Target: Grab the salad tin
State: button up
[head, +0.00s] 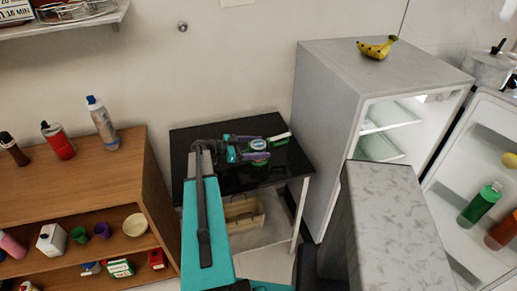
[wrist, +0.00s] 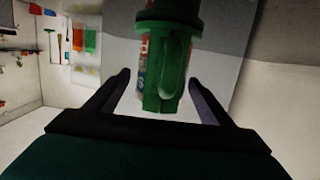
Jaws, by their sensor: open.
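The fingers are apart.
The black table (head: 186,151) also holds a green-and-white item (head: 280,138) just right of the tin. A grey fridge (head: 318,105) with bananas (head: 377,48) on top stands close on the right. A wooden shelf (head: 85,180) with bottles stands on the left.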

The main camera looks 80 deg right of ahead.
aim_at(259, 144)
jog(key=c, duration=1.3)
jog(key=shift+r, duration=0.2)
notch_tip(259, 144, up, 18)
jog(key=b, duration=0.5)
jog(key=shift+f+b, duration=0.15)
jog(key=shift+b, duration=0.25)
